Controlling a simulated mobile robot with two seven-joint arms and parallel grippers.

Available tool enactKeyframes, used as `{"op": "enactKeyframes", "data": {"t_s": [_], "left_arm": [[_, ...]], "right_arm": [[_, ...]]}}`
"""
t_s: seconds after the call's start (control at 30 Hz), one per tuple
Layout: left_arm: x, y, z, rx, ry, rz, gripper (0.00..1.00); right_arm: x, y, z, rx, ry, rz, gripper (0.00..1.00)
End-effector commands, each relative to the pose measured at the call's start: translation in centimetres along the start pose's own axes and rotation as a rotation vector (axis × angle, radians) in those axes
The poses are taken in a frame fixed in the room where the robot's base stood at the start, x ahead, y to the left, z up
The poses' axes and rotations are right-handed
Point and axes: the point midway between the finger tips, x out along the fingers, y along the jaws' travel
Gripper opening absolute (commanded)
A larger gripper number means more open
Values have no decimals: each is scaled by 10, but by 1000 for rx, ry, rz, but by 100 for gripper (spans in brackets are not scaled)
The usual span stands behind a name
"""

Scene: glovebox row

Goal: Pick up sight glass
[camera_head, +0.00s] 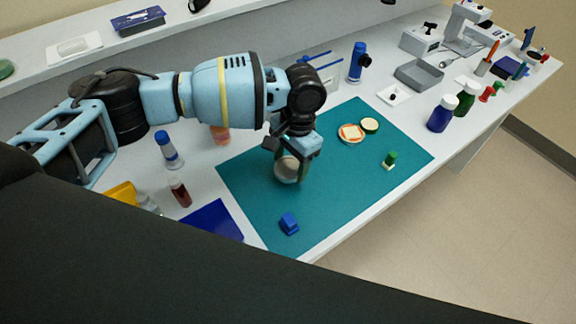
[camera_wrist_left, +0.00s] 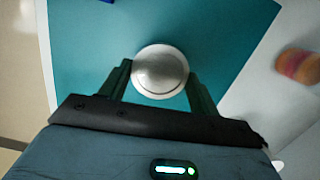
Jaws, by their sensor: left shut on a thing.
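The sight glass (camera_head: 287,170) is a round piece with a pale, rounded face, over the teal mat (camera_head: 335,213). In the left wrist view it shows as a grey disc with a white rim (camera_wrist_left: 160,71). My left gripper (camera_head: 293,160) comes down on it from above, and its two dark fingers (camera_wrist_left: 159,90) are on either side of it. The gripper is shut on it. Whether it touches the mat or hangs just above it, I cannot tell. My right gripper is in neither view.
On the mat are a blue block (camera_head: 289,223), a small green-topped piece (camera_head: 389,160) and a round dish (camera_head: 351,134). A blue-capped bottle (camera_head: 168,149) and a dark red vial (camera_head: 180,192) stand left of the mat. Blue and green bottles (camera_head: 466,98) stand at right. The mat's front right is clear.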

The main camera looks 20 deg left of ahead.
Motion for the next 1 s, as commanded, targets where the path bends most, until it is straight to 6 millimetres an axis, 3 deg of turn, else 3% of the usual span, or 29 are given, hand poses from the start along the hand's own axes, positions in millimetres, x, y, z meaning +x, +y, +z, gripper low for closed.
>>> {"op": "enactKeyframes", "data": {"t_s": [0.5, 0.7, 1.0], "left_arm": [[-8, 117, 13, 9, -1, 5, 19], [-10, 142, 16, 6, -1, 3, 19], [-11, 153, 18, 4, -1, 3, 19]], "right_arm": [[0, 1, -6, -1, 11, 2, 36], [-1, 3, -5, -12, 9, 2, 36], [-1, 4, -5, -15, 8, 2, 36]]}}
